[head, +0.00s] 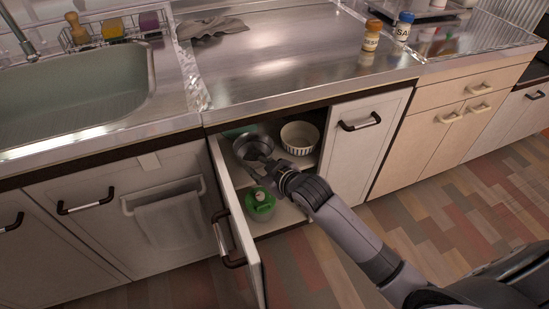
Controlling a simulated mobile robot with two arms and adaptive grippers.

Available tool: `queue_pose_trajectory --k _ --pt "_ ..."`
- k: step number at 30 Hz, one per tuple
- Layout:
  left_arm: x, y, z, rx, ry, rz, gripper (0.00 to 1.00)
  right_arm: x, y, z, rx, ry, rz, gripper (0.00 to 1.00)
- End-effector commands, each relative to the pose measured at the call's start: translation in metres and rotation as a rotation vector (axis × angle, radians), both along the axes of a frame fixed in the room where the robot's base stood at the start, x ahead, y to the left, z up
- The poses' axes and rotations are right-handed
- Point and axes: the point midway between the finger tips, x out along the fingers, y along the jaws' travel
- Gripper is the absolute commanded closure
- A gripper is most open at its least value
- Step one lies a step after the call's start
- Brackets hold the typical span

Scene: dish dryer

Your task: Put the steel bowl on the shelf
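The steel bowl (253,148) is dark and shiny. It is inside the open cabinet under the counter, at the left of the upper shelf level. My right gripper (261,168) reaches in through the cabinet opening, with its fingers at the near rim of the bowl. The fingers are small and dark here, so I cannot tell whether they grip the rim or only lie beside it. The upper shelf (303,161) also carries a white ribbed bowl to the right of the steel bowl. My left gripper is not in view.
The white ribbed bowl (299,137) stands close on the right. A green-lidded jar (260,204) stands on the lower level. The open cabinet door (236,220) bounds the left side. The counter (280,55) above has a cloth (212,26) and two shakers (371,36).

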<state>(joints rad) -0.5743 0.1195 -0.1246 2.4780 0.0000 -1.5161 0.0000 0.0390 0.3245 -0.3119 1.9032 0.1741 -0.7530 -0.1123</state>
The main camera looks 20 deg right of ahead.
Motion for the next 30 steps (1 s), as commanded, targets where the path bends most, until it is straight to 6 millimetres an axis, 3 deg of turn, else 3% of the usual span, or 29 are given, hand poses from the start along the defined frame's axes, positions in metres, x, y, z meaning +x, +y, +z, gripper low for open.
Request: queue_pose_trajectory --k 5,8,15,18,21,25,30 --pt "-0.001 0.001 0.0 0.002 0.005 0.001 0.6 -0.009 0.0 -0.005 0.002 0.022 -0.005 0.71" --pt "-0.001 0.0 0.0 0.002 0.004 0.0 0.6 -0.04 0.001 -0.019 0.011 0.103 -0.031 0.71" --pt "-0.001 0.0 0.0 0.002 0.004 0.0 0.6 -0.18 -0.018 -0.054 0.02 0.458 -0.186 0.71" --pt "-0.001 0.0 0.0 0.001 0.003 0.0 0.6 -0.232 -0.031 -0.057 0.015 0.585 -0.256 0.71" --pt "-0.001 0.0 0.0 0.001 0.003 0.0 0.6 -0.267 -0.039 -0.055 0.01 0.67 -0.306 0.71" --pt "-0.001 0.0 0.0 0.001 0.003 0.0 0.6 -0.287 -0.045 -0.054 0.004 0.718 -0.336 0.71" --pt "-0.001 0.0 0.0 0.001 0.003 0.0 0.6 -0.287 -0.045 -0.054 0.003 0.721 -0.338 0.71"
